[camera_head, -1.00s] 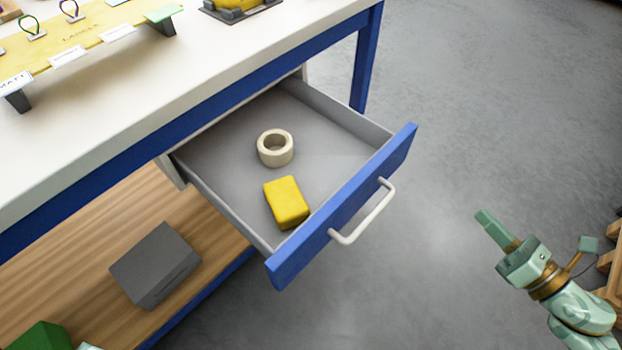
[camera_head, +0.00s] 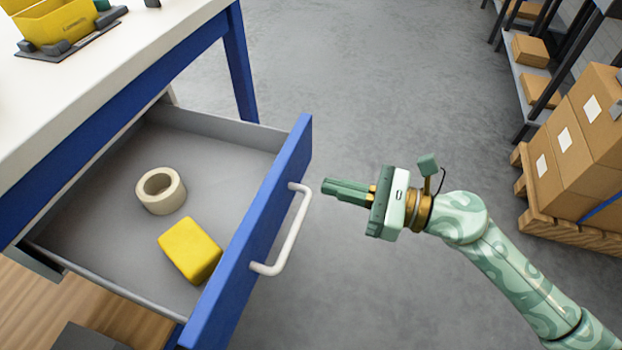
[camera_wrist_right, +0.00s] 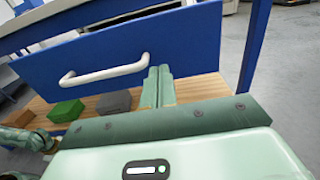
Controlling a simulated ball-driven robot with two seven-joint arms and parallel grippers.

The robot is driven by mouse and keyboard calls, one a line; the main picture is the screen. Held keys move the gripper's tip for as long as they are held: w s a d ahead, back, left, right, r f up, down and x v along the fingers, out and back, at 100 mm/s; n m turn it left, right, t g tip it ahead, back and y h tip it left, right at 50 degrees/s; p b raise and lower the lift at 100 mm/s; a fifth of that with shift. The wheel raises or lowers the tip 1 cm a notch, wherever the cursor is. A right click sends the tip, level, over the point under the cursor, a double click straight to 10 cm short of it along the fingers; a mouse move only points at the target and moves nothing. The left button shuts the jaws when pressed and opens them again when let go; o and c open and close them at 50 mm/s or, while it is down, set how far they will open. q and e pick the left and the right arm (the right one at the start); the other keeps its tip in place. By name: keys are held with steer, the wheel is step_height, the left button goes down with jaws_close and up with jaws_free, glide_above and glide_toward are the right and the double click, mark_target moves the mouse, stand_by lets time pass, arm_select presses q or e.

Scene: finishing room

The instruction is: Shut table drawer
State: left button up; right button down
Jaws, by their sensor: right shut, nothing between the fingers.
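The table drawer (camera_head: 115,245) is pulled well out from under the white-topped table with blue legs. Its blue front (camera_head: 232,265) carries a white bar handle (camera_head: 291,237). A cream ring-shaped roll (camera_head: 161,191) and a yellow block (camera_head: 190,250) lie inside. My right gripper (camera_head: 326,187) is shut and empty, a short gap to the right of the handle, pointing toward the drawer front. In the right wrist view the shut fingers (camera_wrist_right: 158,86) appear just right of the handle (camera_wrist_right: 105,72), before the blue front. My left gripper is not seen in the head view.
The white tabletop (camera_head: 70,95) holds a yellow bin (camera_head: 55,22). Cardboard boxes (camera_head: 575,150) on a wooden pallet and a shelf rack stand at the right. Grey floor is clear between. Below the drawer is a wooden shelf (camera_head: 25,305) with a grey box (camera_head: 85,338).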

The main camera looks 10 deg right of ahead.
mark_target(294, 177)
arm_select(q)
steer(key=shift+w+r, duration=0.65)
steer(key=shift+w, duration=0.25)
arm_select(e)
steer(key=shift+x, duration=2.3)
